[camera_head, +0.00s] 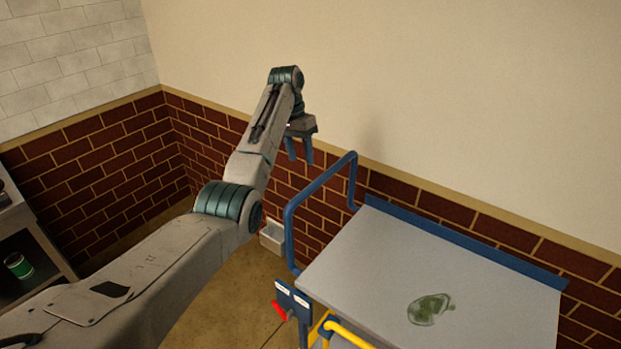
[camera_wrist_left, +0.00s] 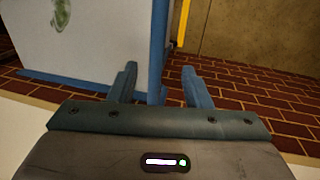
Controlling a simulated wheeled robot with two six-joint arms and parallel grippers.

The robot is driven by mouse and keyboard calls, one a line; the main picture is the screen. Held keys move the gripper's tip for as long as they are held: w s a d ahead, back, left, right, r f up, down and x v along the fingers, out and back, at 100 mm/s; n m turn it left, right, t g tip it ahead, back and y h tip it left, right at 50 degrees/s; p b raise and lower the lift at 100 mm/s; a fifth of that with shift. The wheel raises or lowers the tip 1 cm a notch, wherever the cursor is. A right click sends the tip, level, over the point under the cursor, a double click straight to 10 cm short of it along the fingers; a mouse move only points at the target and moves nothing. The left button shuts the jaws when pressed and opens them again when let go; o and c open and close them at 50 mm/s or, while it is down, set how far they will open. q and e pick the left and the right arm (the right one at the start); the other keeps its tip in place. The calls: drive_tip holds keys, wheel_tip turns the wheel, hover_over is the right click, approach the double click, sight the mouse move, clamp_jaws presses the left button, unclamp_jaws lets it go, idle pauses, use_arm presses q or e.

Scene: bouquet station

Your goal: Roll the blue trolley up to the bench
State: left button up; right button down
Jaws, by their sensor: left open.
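The blue trolley's tube handle (camera_head: 289,222) rises at the left end of a grey top (camera_head: 375,262) that has a blue back edge and a green stain. My left gripper (camera_head: 301,162) is open and empty, fingers pointing down, just above and left of the handle's upper bar. In the left wrist view a blue bar (camera_wrist_left: 158,45) shows between the open fingers (camera_wrist_left: 160,92), with the stained grey top (camera_wrist_left: 100,45) beside it. In the head view the fingers look apart from the handle. My right gripper is out of view. I cannot pick out a separate bench.
A red lever (camera_head: 279,310) and a blue labelled plate (camera_head: 292,299) sit at the near left corner, beside a yellow bar (camera_head: 348,335). The brick wall (camera_head: 90,165) runs close behind. A shelf with a green can (camera_head: 18,266) stands at left. Some floor (camera_head: 235,290) is bare.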

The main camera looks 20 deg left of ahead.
sight(306, 189)
use_arm(q)
drive_tip(key=f, duration=0.1)
drive_tip(key=s+f+p, duration=0.1)
drive_tip(key=f, duration=0.1)
drive_tip(key=d+f+p, duration=0.1)
drive_tip(key=shift+s+f, duration=0.15)
drive_tip(key=shift+s, duration=0.25)
drive_tip(key=f, duration=0.2)
drive_tip(key=f+p, duration=0.1)
drive_tip(key=shift+w+d+f, duration=0.15)
drive_tip(key=shift+d, duration=0.15)
drive_tip(key=shift+d+f, duration=0.1)
drive_tip(key=shift+f, duration=1.05)
drive_tip(key=shift+c, duration=1.1)
clamp_jaws()
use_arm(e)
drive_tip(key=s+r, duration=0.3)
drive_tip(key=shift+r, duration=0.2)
